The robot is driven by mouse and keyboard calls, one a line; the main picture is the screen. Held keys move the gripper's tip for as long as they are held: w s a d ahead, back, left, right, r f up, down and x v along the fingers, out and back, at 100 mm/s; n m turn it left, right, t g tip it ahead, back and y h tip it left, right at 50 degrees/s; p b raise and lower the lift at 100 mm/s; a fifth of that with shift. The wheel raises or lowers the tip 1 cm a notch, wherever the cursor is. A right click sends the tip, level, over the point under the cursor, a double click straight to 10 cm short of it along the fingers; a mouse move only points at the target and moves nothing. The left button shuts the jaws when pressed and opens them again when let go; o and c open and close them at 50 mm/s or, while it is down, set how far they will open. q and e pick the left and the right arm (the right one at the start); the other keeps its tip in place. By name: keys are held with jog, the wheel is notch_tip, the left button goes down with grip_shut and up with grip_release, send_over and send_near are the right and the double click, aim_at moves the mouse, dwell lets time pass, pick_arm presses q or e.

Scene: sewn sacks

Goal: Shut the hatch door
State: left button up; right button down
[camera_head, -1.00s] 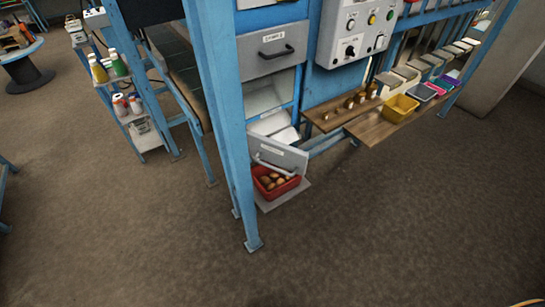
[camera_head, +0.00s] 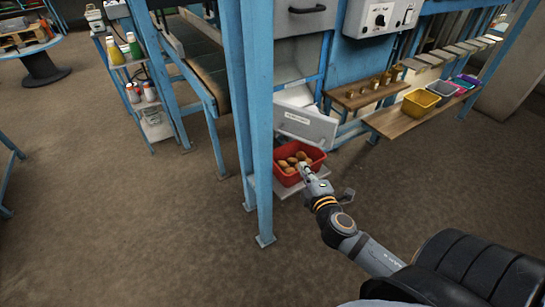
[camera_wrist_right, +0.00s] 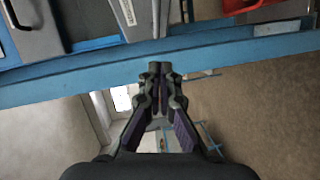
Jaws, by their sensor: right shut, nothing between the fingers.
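The hatch door (camera_head: 306,127) is a light grey panel with a small label, low on the blue frame in the head view. It stands open, tilted outward, with a pale opening behind it. A red bin (camera_head: 284,179) of brown round items sits just in front of and below it. My right gripper (camera_head: 303,169) is in front of the bin, its tips overlapping the bin's front in the picture. Contact there cannot be told. In the wrist view the right gripper's fingers (camera_wrist_right: 160,70) are together and empty, close to a blue beam. My left gripper is not in view.
A blue post (camera_head: 261,120) stands just left of the hatch. A wooden shelf (camera_head: 400,124) with a yellow bin (camera_head: 420,103) is at right. A bottle rack (camera_head: 140,90) is at left. The floor in front is open.

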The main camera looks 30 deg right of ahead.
jog(key=p, duration=0.2)
send_near(295, 138)
jog(key=w+a, duration=0.2)
jog(key=w, duration=0.1)
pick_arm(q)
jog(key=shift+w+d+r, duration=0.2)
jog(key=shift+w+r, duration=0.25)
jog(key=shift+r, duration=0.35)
pick_arm(e)
jog(key=shift+w+d+f, duration=0.3)
jog(key=shift+w+d, duration=0.35)
jog(key=shift+d, duration=0.1)
jog(key=shift+w+d+f, duration=0.3)
jog(key=shift+w+d, duration=0.35)
jog(key=shift+d, duration=0.15)
jog(key=shift+d, duration=0.1)
